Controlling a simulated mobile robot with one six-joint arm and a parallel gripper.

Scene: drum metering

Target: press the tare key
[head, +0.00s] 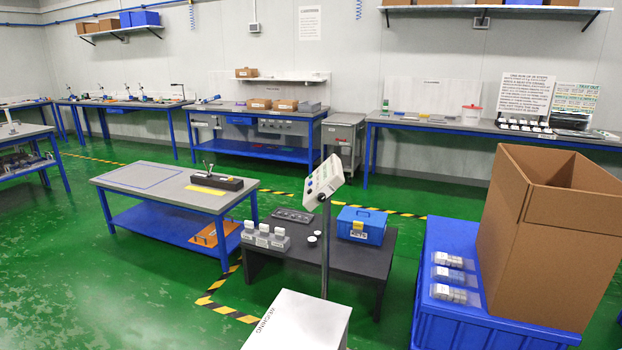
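A white indicator head (323,182) stands tilted on top of a grey metal post (326,250), near the middle of the head view. Its face has a dark greenish display area and small keys, including a red spot. The keys are too small to tell which one is the tare key. A white box-like unit (300,322) with dark lettering stands at the foot of the post, cut off by the bottom edge. My gripper is not in view.
A low dark table (345,268) behind the post holds a blue case (362,225) and white-lidded containers (265,237). A blue crate (445,325) with a large open cardboard box (540,245) stands at right. A grey-topped workbench (150,182) is at left. Green floor is clear at lower left.

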